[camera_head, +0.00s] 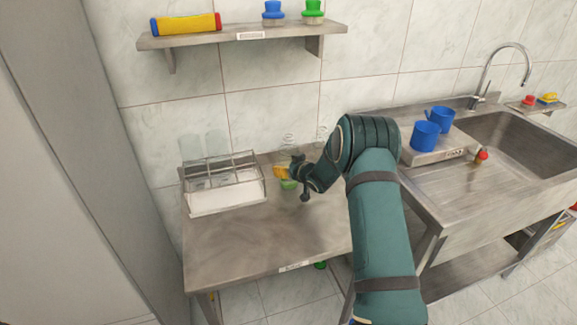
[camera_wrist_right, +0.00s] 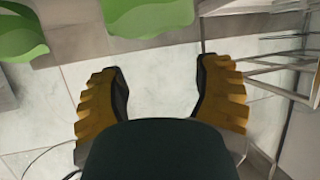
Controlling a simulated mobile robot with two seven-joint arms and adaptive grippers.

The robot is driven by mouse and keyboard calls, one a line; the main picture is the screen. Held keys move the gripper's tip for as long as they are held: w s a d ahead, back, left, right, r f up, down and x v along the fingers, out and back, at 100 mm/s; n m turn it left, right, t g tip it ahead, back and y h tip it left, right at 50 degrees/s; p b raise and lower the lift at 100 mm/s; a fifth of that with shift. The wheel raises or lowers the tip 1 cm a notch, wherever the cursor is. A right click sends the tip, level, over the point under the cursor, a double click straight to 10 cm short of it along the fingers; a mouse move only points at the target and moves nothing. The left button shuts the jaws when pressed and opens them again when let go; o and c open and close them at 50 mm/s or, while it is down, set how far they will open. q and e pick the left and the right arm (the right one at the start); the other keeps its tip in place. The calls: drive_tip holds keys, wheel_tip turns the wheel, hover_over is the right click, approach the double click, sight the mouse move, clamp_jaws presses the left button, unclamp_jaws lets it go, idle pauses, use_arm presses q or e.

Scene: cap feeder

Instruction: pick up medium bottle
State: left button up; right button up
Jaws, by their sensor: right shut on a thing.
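My right gripper (camera_head: 284,176) is over the back of the steel table, beside the rack. In the right wrist view its yellow ribbed fingers (camera_wrist_right: 160,95) stand apart with dark pads facing each other. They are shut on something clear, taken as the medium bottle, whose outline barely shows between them. Faint clear threaded rings, like bottle necks, show near the wall (camera_head: 288,140) in the head view. Larger green shapes (camera_wrist_right: 150,15) fill the top of the wrist view. My left gripper is not in view.
A wire rack with a white front (camera_head: 228,196) stands left on the table (camera_head: 260,245); its front surface is clear. A wall shelf (camera_head: 245,36) holds a yellow-red roll (camera_head: 186,23) and blue and green capped items. Blue mugs (camera_head: 425,136) stand by the sink (camera_head: 535,135) at right.

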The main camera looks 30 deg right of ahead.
sight(288, 135)
wheel_tip(288, 135, up, 10)
drive_tip(key=shift+f+p, duration=0.2)
drive_tip(key=shift+p, duration=0.95)
wheel_tip(288, 135, up, 6)
drive_tip(key=p, duration=0.4)
drive_tip(key=shift+f, duration=0.25)
drive_tip(key=shift+f, duration=0.1)
